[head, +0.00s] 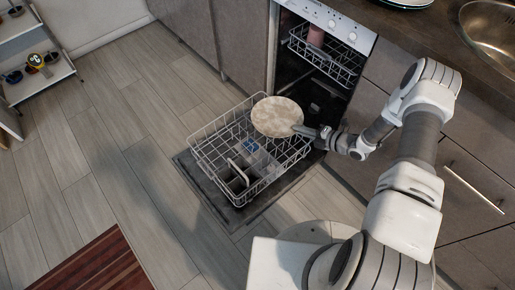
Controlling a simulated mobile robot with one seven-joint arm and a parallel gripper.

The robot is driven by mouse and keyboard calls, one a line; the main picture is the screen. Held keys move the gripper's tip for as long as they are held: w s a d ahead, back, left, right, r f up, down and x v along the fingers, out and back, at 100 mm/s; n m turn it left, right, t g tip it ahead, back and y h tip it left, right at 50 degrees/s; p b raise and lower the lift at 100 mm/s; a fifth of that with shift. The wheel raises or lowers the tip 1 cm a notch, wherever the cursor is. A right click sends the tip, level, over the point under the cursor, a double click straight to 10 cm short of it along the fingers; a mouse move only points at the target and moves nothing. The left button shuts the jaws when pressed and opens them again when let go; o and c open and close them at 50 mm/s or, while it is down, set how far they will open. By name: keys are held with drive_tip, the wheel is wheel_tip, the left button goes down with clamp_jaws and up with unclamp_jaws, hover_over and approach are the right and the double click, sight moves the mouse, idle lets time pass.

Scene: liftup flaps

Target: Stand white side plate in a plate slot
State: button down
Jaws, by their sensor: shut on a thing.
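The white side plate (277,116), a pale round disc with a mottled surface, is held over the back right part of the dishwasher's lower rack (205,145). My gripper (303,131) is shut on the plate's right edge. The plate's face is turned up toward the camera, and it looks tilted or nearly flat. I cannot tell whether it touches the rack wires. The plate hides the wires and any slots under it.
The dishwasher door (196,179) lies open under the pulled-out rack. A grey cutlery basket (233,182) and a small blue-and-white item (251,146) are in the rack. The upper rack (328,62) holds a pink cup (316,36). Cabinets with a handle (474,190) stand at right.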

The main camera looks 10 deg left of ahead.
drive_tip(key=s+a+f+b, duration=0.2)
drive_tip(key=a+f+b, duration=0.3)
drive_tip(key=a+f, duration=0.5)
drive_tip(key=shift+a+f, duration=0.15)
drive_tip(key=shift+a, duration=0.2)
drive_tip(key=shift+f, duration=0.3)
drive_tip(key=shift+f, duration=0.3)
drive_tip(key=c, duration=1)
unclamp_jaws()
